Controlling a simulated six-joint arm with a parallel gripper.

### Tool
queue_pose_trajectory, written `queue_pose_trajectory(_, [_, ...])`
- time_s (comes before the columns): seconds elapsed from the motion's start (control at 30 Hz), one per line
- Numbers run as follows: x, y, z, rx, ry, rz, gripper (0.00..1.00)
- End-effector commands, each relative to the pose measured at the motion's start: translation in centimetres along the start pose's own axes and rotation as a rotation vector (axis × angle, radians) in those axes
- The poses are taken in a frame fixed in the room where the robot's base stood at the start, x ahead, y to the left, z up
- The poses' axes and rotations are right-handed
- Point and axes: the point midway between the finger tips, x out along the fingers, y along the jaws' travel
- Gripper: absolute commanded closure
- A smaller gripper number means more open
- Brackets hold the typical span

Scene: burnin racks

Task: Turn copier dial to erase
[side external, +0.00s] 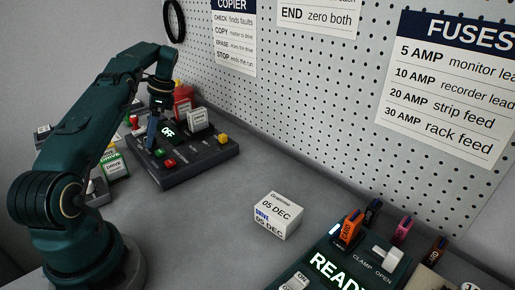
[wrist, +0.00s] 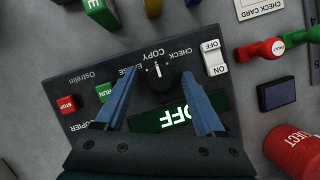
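The copier (wrist: 140,80) is a dark box, seen upside down in the wrist view, with a lit display (wrist: 170,117) reading OFF. Its black dial (wrist: 158,78) has a white mark that points towards the COPY label. CHECK is on one side of COPY; ERASE is on the other, partly hidden by a blue finger. My gripper (wrist: 160,82) is open, with its fingers on either side of the dial and visible gaps to it. In the side view the copier (side external: 190,168) stands below my gripper (side external: 155,133); the dial cannot be made out there.
The copier also has a white ON/OFF switch (wrist: 214,55), a green RUN button (wrist: 104,92) and a red STOP button (wrist: 67,104). A red cylinder (wrist: 295,148) stands beside it. A white drive box (side external: 277,215) lies on the bench, with clear room around it.

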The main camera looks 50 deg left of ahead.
Motion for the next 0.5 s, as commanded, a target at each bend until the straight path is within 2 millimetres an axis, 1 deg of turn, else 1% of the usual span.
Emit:
queue_pose_trajectory(0.3, [-0.05, -0.05, 0.04, 0.007, 0.000, -0.006, 0.29])
queue_pose_trajectory(0.5, [-0.11, 0.02, 0.06, 0.055, -0.001, -0.025, 0.29])
